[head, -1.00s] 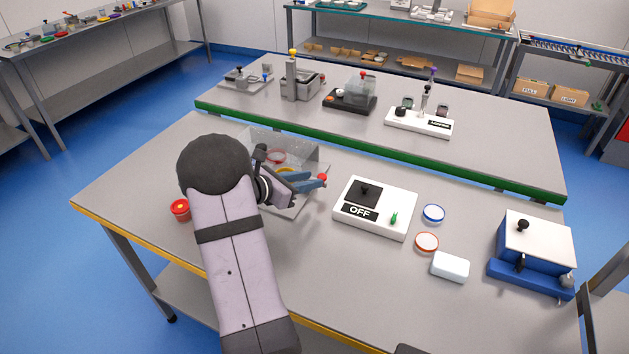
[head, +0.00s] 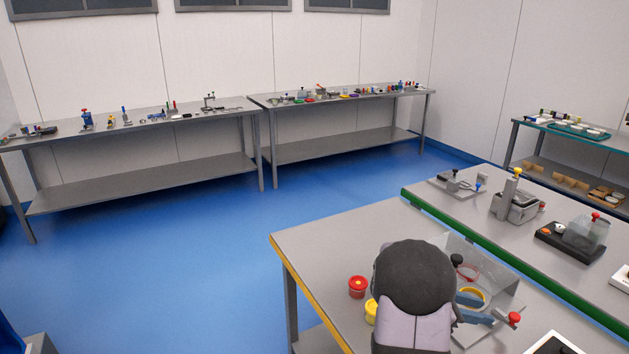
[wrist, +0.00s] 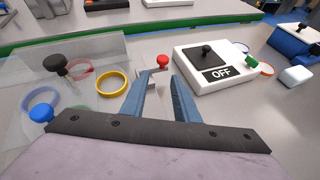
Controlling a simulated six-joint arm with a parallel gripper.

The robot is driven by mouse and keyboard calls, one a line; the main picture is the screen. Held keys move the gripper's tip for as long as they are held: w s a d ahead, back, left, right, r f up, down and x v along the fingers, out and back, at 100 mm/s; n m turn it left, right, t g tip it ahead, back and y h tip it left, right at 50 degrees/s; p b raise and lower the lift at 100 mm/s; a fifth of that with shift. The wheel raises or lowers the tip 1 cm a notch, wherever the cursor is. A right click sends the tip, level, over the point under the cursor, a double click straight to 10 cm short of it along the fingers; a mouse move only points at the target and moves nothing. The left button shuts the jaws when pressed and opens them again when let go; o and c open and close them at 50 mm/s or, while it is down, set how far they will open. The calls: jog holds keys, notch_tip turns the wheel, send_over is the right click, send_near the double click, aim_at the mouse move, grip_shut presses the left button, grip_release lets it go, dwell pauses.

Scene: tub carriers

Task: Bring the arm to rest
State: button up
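My gripper (head: 484,308) is over the near grey table, at the clear-walled fixture. In the wrist view my gripper (wrist: 158,88) has its two blue fingers apart, with nothing held between them. A red knob (wrist: 163,60) on a bent metal piece shows just beyond the fingertips; I cannot tell whether they touch it. The red knob also shows in the head view (head: 514,319). The clear fixture (wrist: 100,55) is at the left in the wrist view, around or beside a yellow ring (wrist: 112,84). My arm hides part of it in the head view.
A white box marked OFF (wrist: 214,66) stands right of the fingers. The green-edged table (head: 480,240) holds several devices.

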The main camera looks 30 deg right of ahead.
jog(key=w+a+r+m+t+y, duration=0.1)
jog(key=w+a+m+t+y, duration=0.2)
jog(key=w+a, duration=0.65)
jog(key=s+a+f+m+y+p, duration=0.1)
jog(key=s+a+m+y, duration=0.2)
jog(key=a, duration=0.9)
jog(key=s+a+f+m+t+y+p, duration=0.1)
jog(key=s+a+f+m+y, duration=0.1)
jog(key=a, duration=1)
jog(key=s+a+f+m+y+p, duration=0.1)
jog(key=s+a+m+y, duration=0.3)
jog(key=a, duration=0.8)
jog(key=shift+s+f+m+t+p, duration=0.15)
jog(key=shift+s+m+t+p, duration=0.2)
jog(key=shift+s, duration=0.4)
jog(key=shift+o, duration=0.2)
jog(key=shift+a, duration=0.1)
